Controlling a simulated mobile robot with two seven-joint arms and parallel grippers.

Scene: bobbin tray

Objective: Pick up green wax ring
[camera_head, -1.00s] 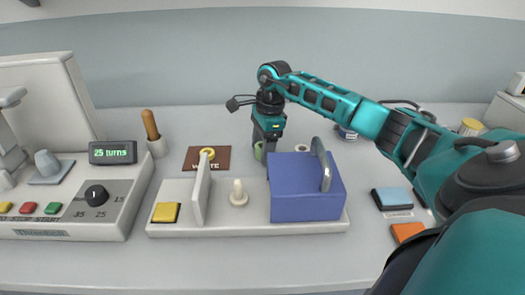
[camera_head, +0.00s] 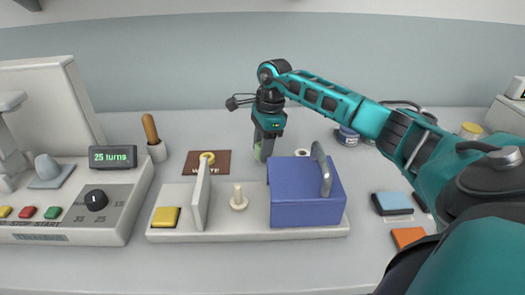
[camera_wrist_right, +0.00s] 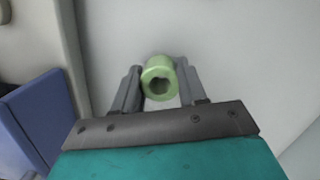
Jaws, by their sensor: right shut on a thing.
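The green wax ring (camera_wrist_right: 159,78) is a pale green ring with a dark hole, held between the two fingers of my right gripper (camera_wrist_right: 160,88) in the right wrist view. In the head view my right gripper (camera_head: 264,152) points down behind the blue box, and only a small bit of the green ring (camera_head: 257,152) shows at its fingers. The fingers are shut on the ring. I cannot tell exactly how high it is above the table. My left gripper is not in view.
A blue box (camera_head: 305,205) and a white upright plate (camera_head: 201,196) stand on the pale tray (camera_head: 240,227) in front of the gripper, with a cream peg (camera_head: 238,198) between them. A brown mat (camera_head: 222,160) with a yellow ring (camera_head: 208,156) lies left. A winding machine stands far left.

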